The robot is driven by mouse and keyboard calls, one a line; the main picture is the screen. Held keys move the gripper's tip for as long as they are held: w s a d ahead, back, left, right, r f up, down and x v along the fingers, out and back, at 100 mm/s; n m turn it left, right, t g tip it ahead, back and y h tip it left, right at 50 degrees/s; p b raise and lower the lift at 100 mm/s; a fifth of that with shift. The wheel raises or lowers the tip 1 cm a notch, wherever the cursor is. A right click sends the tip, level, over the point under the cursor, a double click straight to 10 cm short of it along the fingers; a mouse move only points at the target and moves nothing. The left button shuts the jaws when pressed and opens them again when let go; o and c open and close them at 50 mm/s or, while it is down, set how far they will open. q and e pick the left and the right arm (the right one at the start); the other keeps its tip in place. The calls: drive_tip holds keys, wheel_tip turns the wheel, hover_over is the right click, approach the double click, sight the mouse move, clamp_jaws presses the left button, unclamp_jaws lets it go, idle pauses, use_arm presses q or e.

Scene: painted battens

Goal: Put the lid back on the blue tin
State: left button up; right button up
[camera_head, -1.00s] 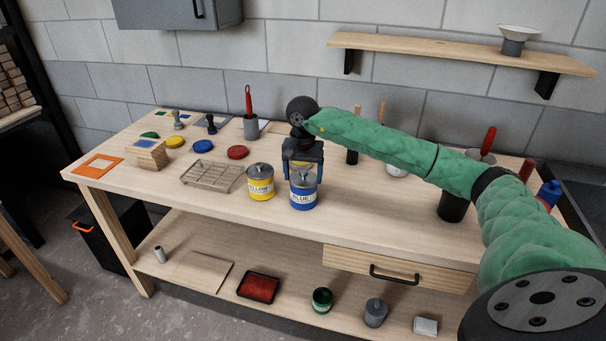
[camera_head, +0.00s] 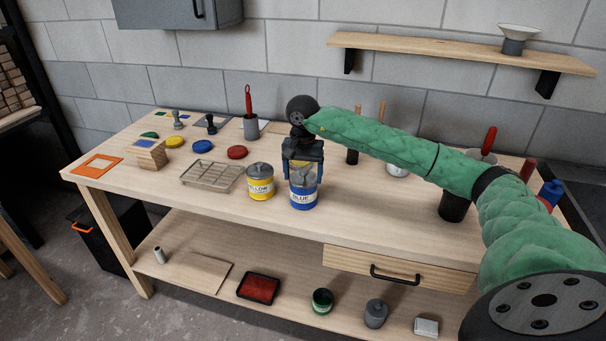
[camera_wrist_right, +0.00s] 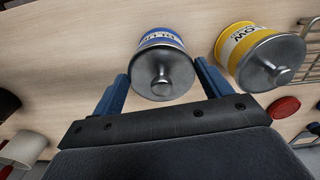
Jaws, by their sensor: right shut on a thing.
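The blue tin (camera_head: 303,198) stands upright on the bench, right of the yellow tin (camera_head: 260,187). My right gripper (camera_head: 303,176) points down over the blue tin, one blue finger on each side at the top. In the right wrist view, a grey metal lid (camera_wrist_right: 163,84) with a knob lies between the fingers, in line with the blue tin (camera_wrist_right: 160,40). The gripper is shut on this lid. I cannot tell whether the lid is fully seated or slightly above the rim. My left gripper is not in view.
The yellow tin, with its own knobbed lid, stands close to the left of the gripper. A wire rack (camera_head: 212,176) and coloured discs, including a red one (camera_head: 238,152), lie further left. The bench front right of the blue tin is clear.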

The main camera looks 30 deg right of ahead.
drive_tip(key=o, duration=1)
drive_tip(key=shift+c, duration=0.2)
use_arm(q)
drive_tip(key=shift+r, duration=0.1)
use_arm(e)
drive_tip(key=shift+r, duration=0.15)
drive_tip(key=shift+r+p, duration=0.7)
drive_tip(key=shift+r, duration=2.7)
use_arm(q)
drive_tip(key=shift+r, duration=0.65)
use_arm(e)
clamp_jaws()
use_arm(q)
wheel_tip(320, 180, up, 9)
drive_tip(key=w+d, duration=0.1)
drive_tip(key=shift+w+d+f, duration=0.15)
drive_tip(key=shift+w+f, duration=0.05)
use_arm(e)
drive_tip(key=shift+f, duration=0.1)
idle(1.3)
